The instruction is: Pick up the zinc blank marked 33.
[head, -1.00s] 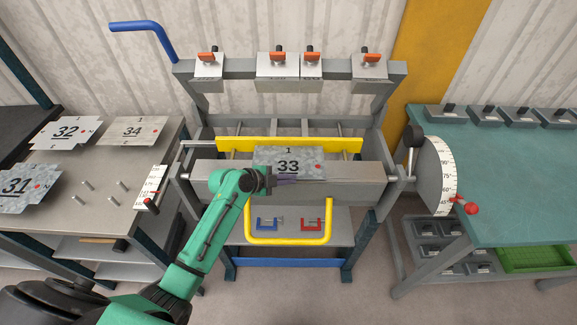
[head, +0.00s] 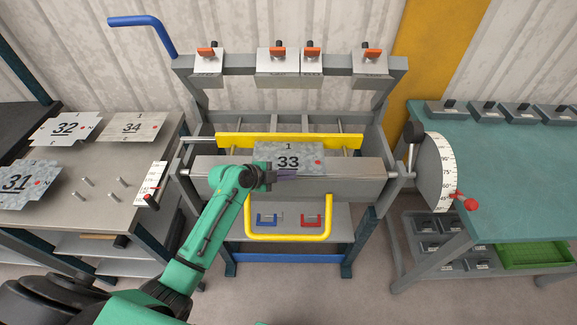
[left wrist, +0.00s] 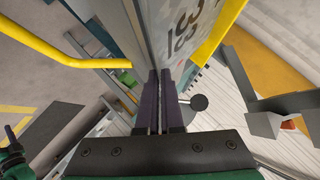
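The zinc blank marked 33 (head: 289,158) is a mottled grey plate with a red dot. It lies on the bender's bed in the middle of the head view, in front of the yellow bar. My left gripper (head: 287,175) is at its front edge. In the left wrist view the blank (left wrist: 180,30) stretches away from the fingertips. The left fingers (left wrist: 160,100) are almost together, with the plate's thin edge between them, so they look shut on it. The contact itself is partly hidden.
Blanks 32 (head: 65,127), 34 (head: 138,126) and 31 (head: 22,183) lie on the left table. The yellow bar (head: 230,141) runs behind blank 33. Clamps on the upper beam (head: 240,63) hang above. An angle dial (head: 440,175) stands right, beside the green table (head: 510,190).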

